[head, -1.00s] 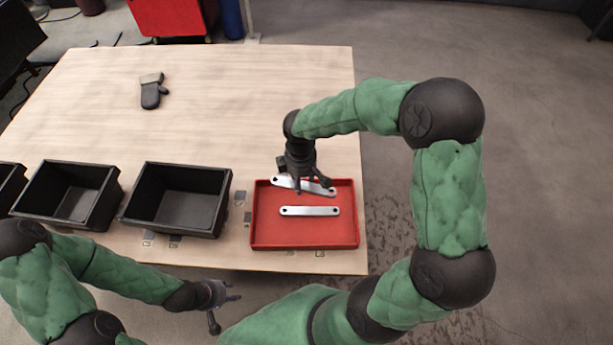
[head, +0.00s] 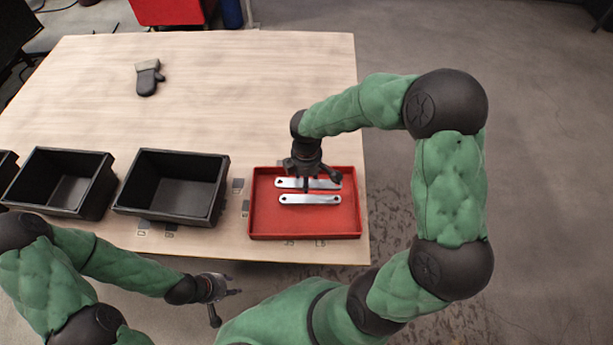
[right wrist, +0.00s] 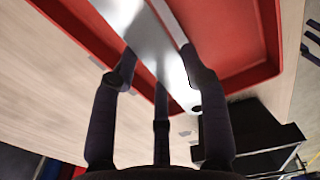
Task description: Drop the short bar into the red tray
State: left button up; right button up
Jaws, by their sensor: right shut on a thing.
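The red tray (head: 270,225) lies at the table's front right corner. A silvery flat bar (head: 308,199) with a hole at each end lies in it. My right gripper (head: 312,182) is over the back part of the tray, shut on a similar bar (head: 288,183), which I take as the short bar. It is nearly level and parallel to the other; I cannot tell whether it touches the tray floor. In the right wrist view the held bar (right wrist: 145,45) is between the fingers, above the tray (right wrist: 95,35). My left gripper (head: 227,305) is open and empty, in front of the table.
Black bins (head: 172,185) (head: 64,184) stand in a row left of the tray, with another partly cut off at the left edge. A grey and black mitt (head: 148,77) lies at the back left. The table's middle (head: 230,100) is clear.

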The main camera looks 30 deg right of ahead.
jog(key=o, duration=1.4)
jog(key=shift+f, duration=0.1)
notch_tip(320, 180, up, 12)
jog(key=shift+r, duration=0.1)
